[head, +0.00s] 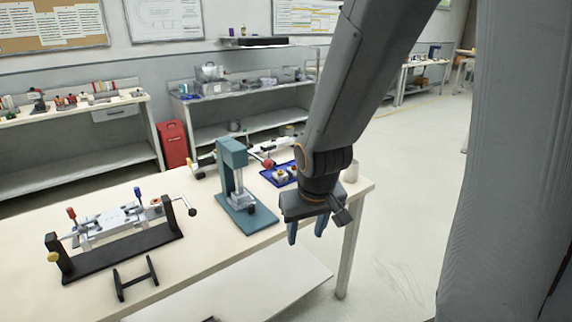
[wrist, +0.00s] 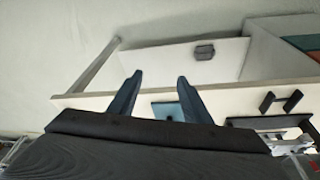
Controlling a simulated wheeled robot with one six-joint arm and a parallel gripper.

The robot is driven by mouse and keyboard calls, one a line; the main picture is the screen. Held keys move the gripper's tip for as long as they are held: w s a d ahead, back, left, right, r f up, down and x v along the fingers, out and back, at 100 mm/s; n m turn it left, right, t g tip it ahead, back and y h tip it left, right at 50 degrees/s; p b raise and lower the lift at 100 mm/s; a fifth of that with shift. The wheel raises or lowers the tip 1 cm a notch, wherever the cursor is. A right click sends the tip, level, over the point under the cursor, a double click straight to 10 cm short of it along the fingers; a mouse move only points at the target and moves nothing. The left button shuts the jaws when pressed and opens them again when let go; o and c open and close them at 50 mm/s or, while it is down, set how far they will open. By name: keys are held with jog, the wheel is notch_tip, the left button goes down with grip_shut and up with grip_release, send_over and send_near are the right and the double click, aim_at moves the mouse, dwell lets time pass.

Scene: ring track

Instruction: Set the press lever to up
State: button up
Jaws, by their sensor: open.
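The teal press (head: 232,160) stands upright on the near table, left of my arm. A red ball knob (head: 268,162) shows just right of its head, apparently on the press lever. The lever's rod is too small to make out clearly, and I cannot tell its exact angle. My gripper (head: 307,232) hangs fingers down near the table's right front edge, right of the press and apart from it. It is open and empty. In the wrist view its two fingers (wrist: 159,80) are spread, with a teal plate (wrist: 168,111), likely the press base, partly behind one finger.
A fixture with red and blue handles (head: 115,225) and a black stand (head: 135,277) are left on the table (head: 205,265). A blue tray (head: 273,175) and a small pale cup (head: 350,171) lie behind my gripper. Open floor (head: 400,235) is at right.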

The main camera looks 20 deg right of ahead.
jog(key=w+d+f+t+b, duration=0.2)
jog(key=w+d+t, duration=0.2)
jog(key=w, duration=0.6)
jog(key=n+t+y+b, duration=0.45)
jog(key=t+y, duration=0.35)
jog(key=y, duration=0.2)
send_near(272, 165)
jog(key=x, duration=0.4)
jog(key=shift+w+a+r, duration=0.1)
jog(key=shift+w+a, duration=0.05)
jog(key=shift+a, duration=0.15)
jog(key=shift+m, duration=0.25)
jog(key=shift+p+x, duration=0.55)
jog(key=shift+x, duration=3)
jog(key=shift+d, duration=0.1)
grip_shut()
